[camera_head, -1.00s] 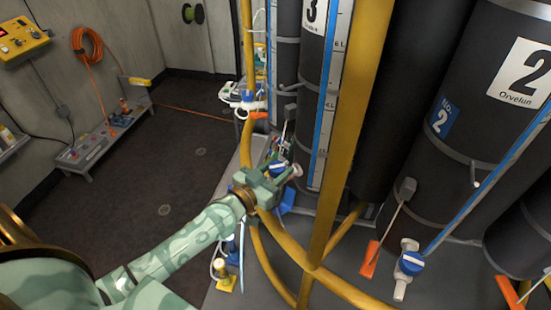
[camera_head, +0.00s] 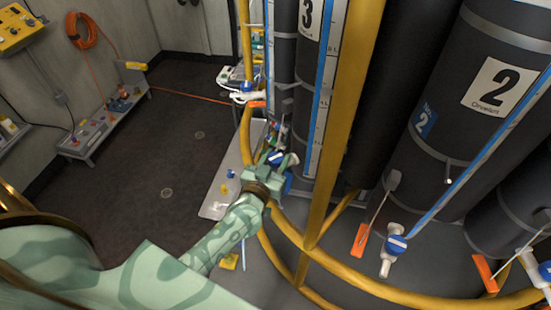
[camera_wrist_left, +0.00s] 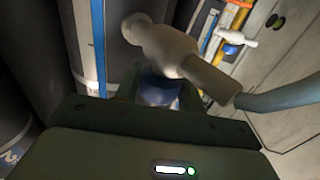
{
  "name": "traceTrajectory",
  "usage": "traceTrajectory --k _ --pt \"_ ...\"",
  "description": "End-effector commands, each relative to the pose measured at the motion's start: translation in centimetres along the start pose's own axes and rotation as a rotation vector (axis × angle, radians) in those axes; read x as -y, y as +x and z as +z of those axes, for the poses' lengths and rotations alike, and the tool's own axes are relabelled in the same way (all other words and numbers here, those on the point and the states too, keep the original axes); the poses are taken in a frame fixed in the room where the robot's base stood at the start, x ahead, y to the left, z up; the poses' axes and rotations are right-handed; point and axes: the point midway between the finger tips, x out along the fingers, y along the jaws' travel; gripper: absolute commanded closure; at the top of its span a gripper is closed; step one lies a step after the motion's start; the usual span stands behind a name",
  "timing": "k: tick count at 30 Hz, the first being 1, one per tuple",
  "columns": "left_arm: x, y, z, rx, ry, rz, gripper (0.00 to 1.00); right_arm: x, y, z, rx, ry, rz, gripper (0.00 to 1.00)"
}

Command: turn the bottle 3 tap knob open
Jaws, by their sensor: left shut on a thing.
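Bottle 3 (camera_head: 306,65) is a tall dark cylinder with a white "3" label, upright behind a yellow rail. Its tap has a blue knob (camera_head: 276,158) and a pale body (camera_head: 291,160), low at the bottle's front left. My left gripper (camera_head: 271,163) is at this tap, shut on the blue knob. In the left wrist view the blue knob (camera_wrist_left: 160,88) sits between the jaws, partly hidden by the gripper. The pale tap body (camera_wrist_left: 165,45) lies just beyond it, with a grey hose leading right. The knob's exact angle is hard to tell. My right gripper is out of view.
Yellow rails (camera_head: 335,120) run close to the right of my left gripper. Bottle 2 (camera_head: 455,120) stands at right, with its own blue-knobbed tap (camera_head: 396,244) and an orange tag (camera_head: 360,240). A grey tray (camera_head: 215,200) lies left of the gripper. The dark floor beyond is open.

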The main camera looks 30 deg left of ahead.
Motion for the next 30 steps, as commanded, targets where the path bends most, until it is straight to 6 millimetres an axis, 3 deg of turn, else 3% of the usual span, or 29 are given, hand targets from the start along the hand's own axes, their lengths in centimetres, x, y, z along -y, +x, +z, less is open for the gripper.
traceTrajectory --k 1,2,3,4,13,17,30 --pt "0.0 0.1 -0.1 -0.003 -0.001 -0.001 0.83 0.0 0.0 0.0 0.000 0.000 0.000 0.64" --pt "0.0 0.1 -0.1 -0.003 -0.001 -0.001 0.52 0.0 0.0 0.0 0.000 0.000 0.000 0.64" --pt "0.0 0.1 -0.1 -0.003 -0.001 -0.001 0.41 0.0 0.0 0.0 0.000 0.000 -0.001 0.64" --pt "0.0 0.1 -0.1 -0.003 -0.001 0.000 0.40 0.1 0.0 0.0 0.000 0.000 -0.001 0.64" --pt "0.0 -0.2 0.0 0.000 0.000 0.000 0.40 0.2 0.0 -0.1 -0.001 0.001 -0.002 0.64" --pt "0.0 -1.7 0.0 0.002 -0.002 0.001 0.40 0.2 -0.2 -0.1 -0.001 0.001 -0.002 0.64" --pt "0.0 -12.9 0.1 0.002 -0.001 0.000 0.40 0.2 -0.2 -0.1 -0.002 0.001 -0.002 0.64"
